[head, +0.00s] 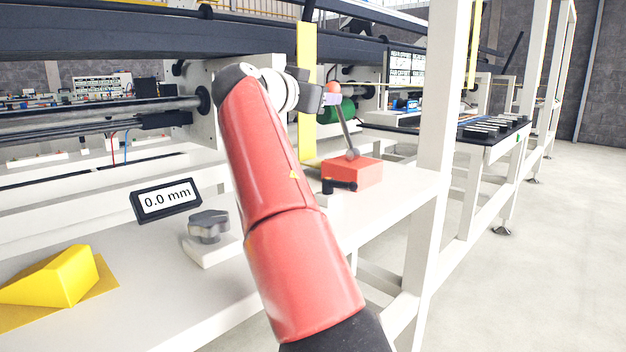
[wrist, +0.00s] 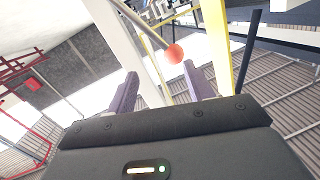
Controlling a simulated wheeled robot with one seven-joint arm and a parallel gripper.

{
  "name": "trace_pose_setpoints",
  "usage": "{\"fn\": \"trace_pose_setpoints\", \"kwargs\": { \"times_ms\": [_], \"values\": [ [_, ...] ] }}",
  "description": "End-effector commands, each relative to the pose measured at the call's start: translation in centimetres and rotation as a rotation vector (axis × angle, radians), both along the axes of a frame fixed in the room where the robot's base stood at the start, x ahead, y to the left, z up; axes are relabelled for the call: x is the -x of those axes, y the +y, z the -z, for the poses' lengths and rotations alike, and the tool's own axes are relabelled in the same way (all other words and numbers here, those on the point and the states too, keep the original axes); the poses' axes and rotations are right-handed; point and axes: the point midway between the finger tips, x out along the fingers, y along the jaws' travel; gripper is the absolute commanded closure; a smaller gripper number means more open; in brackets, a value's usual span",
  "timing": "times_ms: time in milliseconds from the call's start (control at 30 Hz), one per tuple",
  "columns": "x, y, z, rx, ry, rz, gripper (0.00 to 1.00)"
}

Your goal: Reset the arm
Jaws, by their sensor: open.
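My arm (head: 280,210), red with a white wrist joint, reaches up and away across the middle of the head view. My gripper (head: 334,99) is at its far end, beside the orange ball knob (head: 333,87) of a lever. In the wrist view my gripper (wrist: 160,70) is open, its two purple-grey fingers apart with nothing held. The orange ball (wrist: 174,54) shows in the gap near the fingertips; I cannot tell whether it is between or just past them. The lever's grey rod (head: 344,132) leans and runs down to a red-orange block (head: 352,172).
A display reading 0.0 mm (head: 166,199), a grey knob (head: 209,226) and a yellow wedge (head: 56,277) are on the white bench to the left. A yellow post (head: 306,90) stands close behind my wrist. A white upright (head: 438,130) stands to the right; open floor lies beyond.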

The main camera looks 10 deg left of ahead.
Motion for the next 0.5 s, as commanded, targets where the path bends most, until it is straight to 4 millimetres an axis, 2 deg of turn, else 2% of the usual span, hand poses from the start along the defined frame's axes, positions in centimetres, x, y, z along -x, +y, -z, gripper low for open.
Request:
{"fn": "trace_pose_setpoints", "kwargs": {
  "times_ms": [33,167,200,300,400,500],
  "values": [
    [-0.6,-3.2,0.3,-0.015,0.05,0.02,0.48],
    [-1.2,-12.3,3.3,-0.06,0.245,0.035,0.48],
    [-0.8,-15.1,4.6,-0.077,0.313,0.028,0.48],
    [1.3,-20.5,8.0,-0.116,0.463,-0.012,0.48],
    [4.7,-24.1,11.5,-0.148,0.59,-0.076,0.48],
    [9.2,-26.2,15.0,-0.171,0.694,-0.155,0.48]
  ]
}}
